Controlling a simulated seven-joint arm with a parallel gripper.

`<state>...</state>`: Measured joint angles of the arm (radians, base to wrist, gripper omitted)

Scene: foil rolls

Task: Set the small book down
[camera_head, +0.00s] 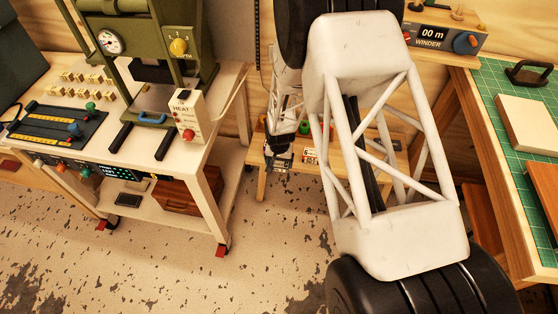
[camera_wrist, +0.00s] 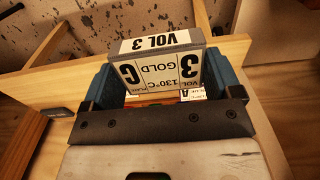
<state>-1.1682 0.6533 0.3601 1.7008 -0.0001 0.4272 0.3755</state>
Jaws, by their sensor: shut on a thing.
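The small book (camera_wrist: 160,72) is a grey-and-white block marked "VOL 3", "GOLD", "130°C" and "C". It is held between the blue fingers of my gripper (camera_wrist: 158,85), which is shut on it. In the head view my gripper (camera_head: 278,150) hangs low over the small wooden bench (camera_head: 262,187) at the back. The book is small and partly hidden there. Behind the book in the wrist view, an orange item and white labels, one with an "A", show only in part. I cannot tell whether the book touches the bench.
A red-and-white labelled item (camera_head: 310,157) lies on the bench right of my gripper. A cart with a green press (camera_head: 160,45) stands left. A table with a green cutting mat (camera_head: 495,75) and a winder box (camera_head: 440,38) stand right. The speckled floor is mostly clear.

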